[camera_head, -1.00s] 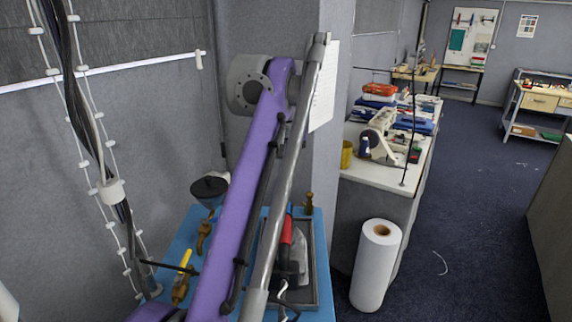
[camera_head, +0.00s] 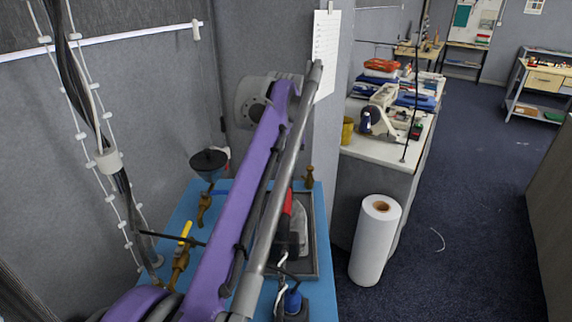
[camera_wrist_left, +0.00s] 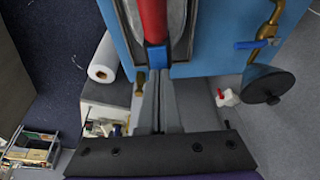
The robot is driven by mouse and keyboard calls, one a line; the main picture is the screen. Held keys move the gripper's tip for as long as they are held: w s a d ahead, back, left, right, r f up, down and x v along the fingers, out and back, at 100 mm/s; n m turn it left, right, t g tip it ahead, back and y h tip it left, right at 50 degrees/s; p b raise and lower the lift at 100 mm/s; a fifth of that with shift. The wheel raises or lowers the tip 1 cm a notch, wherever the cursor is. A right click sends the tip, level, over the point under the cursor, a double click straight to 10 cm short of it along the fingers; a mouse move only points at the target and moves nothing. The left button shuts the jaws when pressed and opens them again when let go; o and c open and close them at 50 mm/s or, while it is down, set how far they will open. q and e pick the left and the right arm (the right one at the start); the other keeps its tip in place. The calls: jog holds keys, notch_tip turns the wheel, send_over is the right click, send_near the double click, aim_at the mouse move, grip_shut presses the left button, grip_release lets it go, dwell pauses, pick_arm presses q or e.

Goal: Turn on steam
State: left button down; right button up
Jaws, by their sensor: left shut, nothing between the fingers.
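A brass valve with a yellow lever (camera_head: 184,240) stands at the left of the blue tabletop (camera_head: 178,215). Behind it is a brass valve with a blue lever (camera_head: 217,192) under a dark funnel (camera_head: 209,162); the blue lever (camera_wrist_left: 254,44) and funnel (camera_wrist_left: 270,84) also show at the right of the left wrist view. My left gripper (camera_wrist_left: 157,78) is shut and empty. In the wrist view its fingers point at an iron with a red handle (camera_wrist_left: 152,20), apart from both valves; contact with the iron cannot be told. In the head view the gripper is not distinguishable. My right gripper is not in view.
The iron (camera_head: 300,228) lies in a dark tray (camera_head: 315,245), partly behind my purple left arm. A white paper roll (camera_head: 372,245) stands on the floor to the right. Cables (camera_head: 95,130) hang along the left. A cluttered white table (camera_head: 385,153) stands behind; the floor aisle right is open.

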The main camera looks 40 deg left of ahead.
aim_at(286, 179)
pick_arm(q)
jog(key=shift+f, duration=0.1)
jog(key=shift+s+d, duration=0.5)
jog(key=shift+s, duration=0.15)
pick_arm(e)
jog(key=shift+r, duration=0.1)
pick_arm(q)
jog(key=r+p, duration=0.1)
jog(key=r, duration=0.1)
jog(key=r+p, duration=0.1)
jog(key=r, duration=0.1)
jog(key=r+p, duration=0.1)
jog(key=shift+w+a+r, duration=0.2)
jog(key=shift+w+r, duration=0.05)
jog(key=shift+r, duration=0.15)
notch_tip(286, 179, up, 8)
jog(key=shift+s+d+r, duration=0.15)
jog(key=shift+s+d, duration=0.15)
jog(key=shift+s, duration=0.05)
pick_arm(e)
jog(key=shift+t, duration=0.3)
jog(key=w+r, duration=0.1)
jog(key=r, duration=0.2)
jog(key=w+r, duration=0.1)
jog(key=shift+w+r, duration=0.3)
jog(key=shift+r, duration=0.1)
pick_arm(q)
jog(key=shift+s, duration=0.15)
